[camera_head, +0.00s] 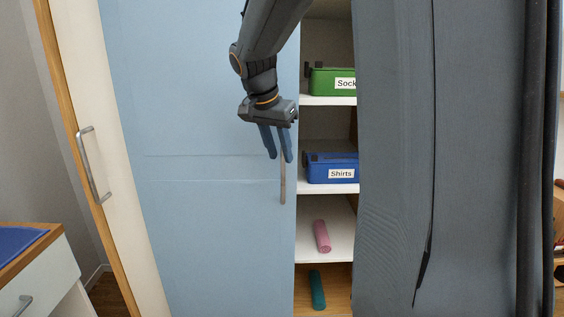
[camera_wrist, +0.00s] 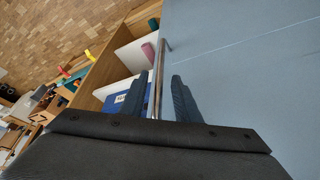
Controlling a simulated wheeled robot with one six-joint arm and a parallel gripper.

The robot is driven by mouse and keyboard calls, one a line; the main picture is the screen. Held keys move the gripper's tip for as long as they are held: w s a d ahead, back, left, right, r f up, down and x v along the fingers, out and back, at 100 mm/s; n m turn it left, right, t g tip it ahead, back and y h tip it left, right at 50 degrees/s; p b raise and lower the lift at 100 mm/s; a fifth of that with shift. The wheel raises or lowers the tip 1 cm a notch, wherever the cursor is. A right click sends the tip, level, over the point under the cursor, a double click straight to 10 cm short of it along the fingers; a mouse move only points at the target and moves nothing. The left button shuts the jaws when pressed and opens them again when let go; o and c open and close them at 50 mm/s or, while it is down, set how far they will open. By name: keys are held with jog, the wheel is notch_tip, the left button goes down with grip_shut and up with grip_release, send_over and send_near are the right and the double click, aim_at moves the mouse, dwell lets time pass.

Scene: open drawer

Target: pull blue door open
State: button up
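The light blue door (camera_head: 200,220) fills the left middle of the head view and also shows at the right of the wrist view (camera_wrist: 250,60). Its long metal handle (camera_head: 283,185) runs upright near the door's right edge, and in the wrist view the handle (camera_wrist: 160,70) runs between my fingers. My gripper (camera_head: 280,158) is at the upper part of the handle, pointing down. In the wrist view its two fingers (camera_wrist: 157,90) stand apart on either side of the handle, with visible gaps. The handle's upper end is hidden by my gripper.
Open shelves right of the door hold a green bin (camera_head: 332,82), a blue bin (camera_head: 332,168), a pink roll (camera_head: 322,236) and a teal roll (camera_head: 317,290). A grey curtain-like panel (camera_head: 400,150) stands right of them. A drawer unit (camera_head: 45,275) is at lower left.

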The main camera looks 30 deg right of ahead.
jog(key=v, duration=0.3)
jog(key=shift+a+r, duration=0.1)
jog(key=shift+r, duration=0.2)
jog(key=s+a+f+n+g+y, duration=0.1)
jog(key=s+a+f+n+y, duration=0.1)
jog(key=s+a+f+n, duration=0.4)
jog(key=s+a+f+n+y, duration=0.2)
jog(key=s+a+f+n, duration=0.4)
jog(key=f, duration=1.1)
jog(key=s+a, duration=0.4)
jog(key=s, duration=0.3)
jog(key=shift+a+f+n+g, duration=0.2)
jog(key=shift+a+n+g, duration=0.2)
jog(key=shift+s, duration=0.15)
